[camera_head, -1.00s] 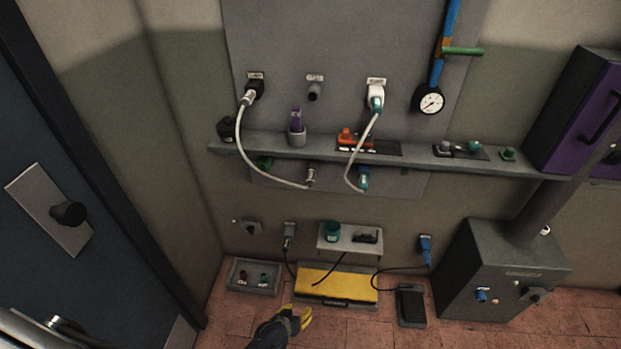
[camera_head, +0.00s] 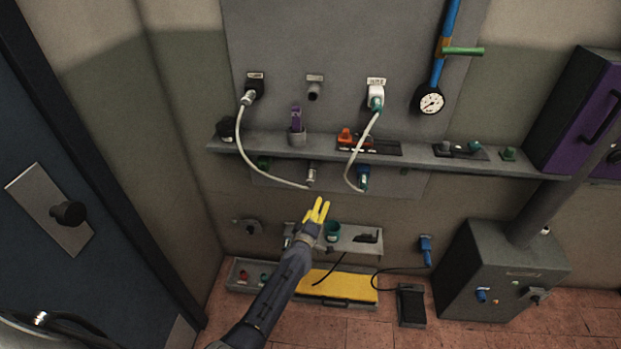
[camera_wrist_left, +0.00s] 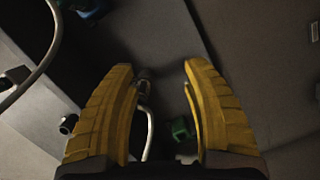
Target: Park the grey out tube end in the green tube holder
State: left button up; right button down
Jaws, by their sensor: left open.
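The grey out tube end (camera_head: 311,177) is at the low end of a white tube (camera_head: 262,164), just under the shelf. The tube's other end meets a black wall socket (camera_head: 254,86). The green tube holder (camera_head: 263,162) is on the panel under the shelf, left of the grey end. My left gripper (camera_head: 317,210), with yellow fingers, is open and empty just below the grey end. In the left wrist view the grey end (camera_wrist_left: 144,84) shows beside one finger, partly hidden, and the green holder (camera_wrist_left: 181,129) shows between the fingers. My right gripper is out of view.
A shelf (camera_head: 225,147) runs above the gripper. A second white tube (camera_head: 362,143) hangs close on the right, its teal end at a blue holder (camera_head: 362,174). A small lower shelf (camera_head: 367,248) and a yellow pad (camera_head: 345,286) lie below.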

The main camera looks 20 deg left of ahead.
aim_at(312, 175)
pick_arm(q)
jog(key=a+r+n+y, duration=0.1)
jog(key=r+n, duration=0.1)
jog(key=a+r+n, duration=0.1)
jog(key=r+n, duration=0.1)
jog(key=w+a+r+n+y, duration=0.1)
jog(key=r+n, duration=0.1)
jog(key=r, duration=0.1)
jog(key=shift+t+y, duration=0.3)
jog(key=shift+t, duration=0.1)
jog(key=shift+a+f+n+y, duration=0.15)
jog(key=shift+a+n+y, duration=0.15)
jog(key=shift+n, duration=0.2)
jog(key=shift+w+a, duration=0.25)
jog(key=shift+w, duration=1.25)
jog(key=shift+w+a, duration=0.25)
jog(key=shift+w, duration=1.2)
jog(key=shift+w+a, duration=0.25)
jog(key=shift+w, duration=1.25)
grip_shut()
